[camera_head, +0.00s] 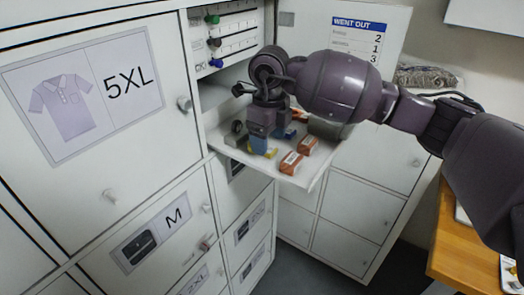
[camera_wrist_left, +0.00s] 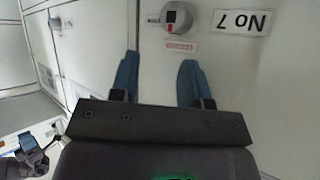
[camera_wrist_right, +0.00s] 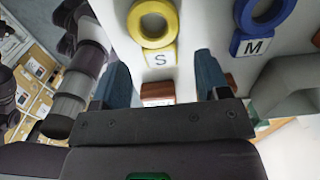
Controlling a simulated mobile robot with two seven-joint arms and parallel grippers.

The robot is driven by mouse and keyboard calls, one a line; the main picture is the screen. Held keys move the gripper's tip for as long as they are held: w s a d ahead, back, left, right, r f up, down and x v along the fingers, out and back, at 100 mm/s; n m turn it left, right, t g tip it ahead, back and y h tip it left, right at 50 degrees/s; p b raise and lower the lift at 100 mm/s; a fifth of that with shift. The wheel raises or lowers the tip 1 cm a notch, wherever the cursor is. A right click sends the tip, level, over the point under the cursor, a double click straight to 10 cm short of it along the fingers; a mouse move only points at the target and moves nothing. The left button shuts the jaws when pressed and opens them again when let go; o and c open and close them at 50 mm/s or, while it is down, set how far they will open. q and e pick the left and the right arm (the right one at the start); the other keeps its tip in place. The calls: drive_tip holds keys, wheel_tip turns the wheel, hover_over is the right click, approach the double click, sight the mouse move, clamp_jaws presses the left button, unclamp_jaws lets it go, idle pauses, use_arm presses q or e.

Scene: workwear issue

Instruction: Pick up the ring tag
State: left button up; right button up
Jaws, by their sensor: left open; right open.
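In the right wrist view a yellow ring tag (camera_wrist_right: 154,38) with a block marked S lies ahead between my right fingers. A blue ring tag (camera_wrist_right: 257,34) marked M lies to its right, outside the fingers. In the head view my right gripper (camera_head: 261,143) points down over the pull-out shelf (camera_head: 312,176), hiding part of the yellow tag (camera_head: 270,153). The right gripper (camera_wrist_right: 163,75) is open and holds nothing. My left gripper (camera_wrist_left: 160,70) shows only in the left wrist view, open and empty, facing a white door.
Orange-brown boxes (camera_head: 291,162) lie right of the gripper on the shelf, and a dark ring-shaped item (camera_head: 237,127) lies left. Colored knobs (camera_head: 215,62) line the rack above. Cabinet doors stand left; a wooden table (camera_head: 456,245) stands right. A round lock (camera_wrist_left: 177,16) is ahead of the left gripper.

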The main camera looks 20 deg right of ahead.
wheel_tip(320, 180, down, 2)
drive_tip(key=shift+w+f+b, duration=0.1)
drive_tip(key=shift+f+b, duration=0.1)
drive_tip(key=shift+b, duration=0.2)
use_arm(q)
drive_tip(key=shift+f, duration=0.45)
drive_tip(key=shift+r, duration=0.1)
use_arm(e)
drive_tip(key=shift+r, duration=0.1)
drive_tip(key=shift+c, duration=0.3)
drive_tip(key=c, duration=0.9)
drive_tip(key=shift+c, duration=0.2)
